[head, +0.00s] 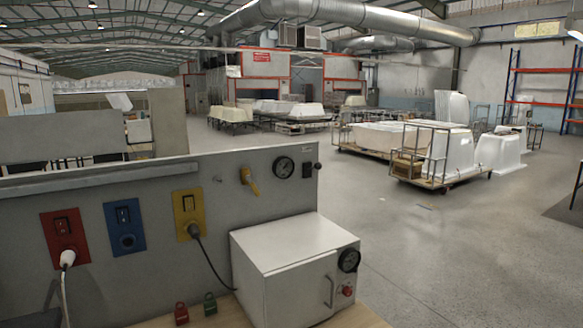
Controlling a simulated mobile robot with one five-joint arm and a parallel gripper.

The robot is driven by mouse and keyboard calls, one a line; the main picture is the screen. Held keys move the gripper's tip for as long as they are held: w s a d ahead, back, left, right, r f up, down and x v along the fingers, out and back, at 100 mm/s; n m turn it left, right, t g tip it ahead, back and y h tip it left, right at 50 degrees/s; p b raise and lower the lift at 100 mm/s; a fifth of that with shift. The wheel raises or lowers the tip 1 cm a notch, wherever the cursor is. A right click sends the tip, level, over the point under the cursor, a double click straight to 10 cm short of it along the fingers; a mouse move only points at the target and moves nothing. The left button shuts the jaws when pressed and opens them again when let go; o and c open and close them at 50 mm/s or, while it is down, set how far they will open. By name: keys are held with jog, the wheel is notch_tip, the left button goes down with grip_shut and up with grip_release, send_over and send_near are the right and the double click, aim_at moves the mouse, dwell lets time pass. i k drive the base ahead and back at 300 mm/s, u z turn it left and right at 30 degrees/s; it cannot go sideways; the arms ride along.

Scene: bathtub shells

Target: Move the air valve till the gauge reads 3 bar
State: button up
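The air valve (250,181) has a yellow lever and is mounted on the grey panel; its lever slants down to the right. Just right of it is a round gauge (284,167) with a black rim and dark face. Its reading is too small to tell. My gripper is not in view.
The grey panel (150,215) also carries red (65,236), blue (124,227) and yellow (188,213) switch plates. A cable runs from the yellow plate. The white cabinet (297,270) stands on a wooden bench (220,315) beside red and green padlocks. Open floor lies right.

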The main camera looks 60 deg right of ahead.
aim_at(247, 177)
jog(key=z, duration=1.75)
